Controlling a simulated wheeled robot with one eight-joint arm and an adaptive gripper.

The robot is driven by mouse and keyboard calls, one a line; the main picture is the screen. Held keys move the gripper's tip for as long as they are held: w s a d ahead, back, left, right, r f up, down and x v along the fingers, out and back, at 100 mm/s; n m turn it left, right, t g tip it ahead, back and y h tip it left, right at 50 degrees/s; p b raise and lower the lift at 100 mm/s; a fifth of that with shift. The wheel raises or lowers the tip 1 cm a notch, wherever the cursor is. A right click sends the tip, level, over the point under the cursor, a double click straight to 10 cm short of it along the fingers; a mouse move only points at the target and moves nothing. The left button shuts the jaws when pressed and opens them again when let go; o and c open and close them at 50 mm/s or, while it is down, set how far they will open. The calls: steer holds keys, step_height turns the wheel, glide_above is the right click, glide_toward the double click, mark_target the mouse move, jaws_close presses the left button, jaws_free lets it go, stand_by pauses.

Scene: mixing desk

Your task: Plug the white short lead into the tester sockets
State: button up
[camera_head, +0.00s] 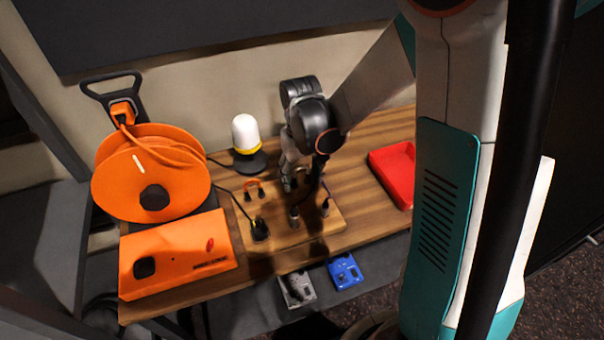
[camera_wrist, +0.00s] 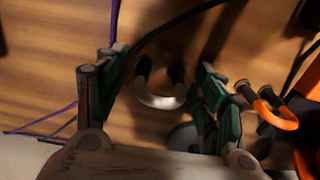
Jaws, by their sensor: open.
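The white short lead (camera_wrist: 157,101) shows in the wrist view as a small U-shaped loop with black plug ends, lying between my fingers. My gripper (camera_wrist: 160,75) is open, with one finger on each side of the lead and a visible gap to each. In the head view my gripper (camera_head: 302,184) is low over the light wooden board (camera_head: 282,236) and hides the white lead. I cannot make out clearly which item is the tester or its sockets.
An orange short lead (camera_wrist: 270,108) stands close right of my fingers, also in the head view (camera_head: 254,186). Purple wire (camera_wrist: 114,22) and a black cable (camera_wrist: 180,20) run nearby. An orange reel (camera_head: 150,165), orange box (camera_head: 185,250), white lamp (camera_head: 246,132) and red tray (camera_head: 394,170) surround the board.

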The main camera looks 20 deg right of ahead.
mark_target(301, 166)
steer(key=shift+c, duration=0.5)
steer(key=c, duration=1.3)
steer(key=shift+r, duration=0.15)
steer(key=shift+r+p, duration=2.1)
steer(key=shift+r, duration=0.8)
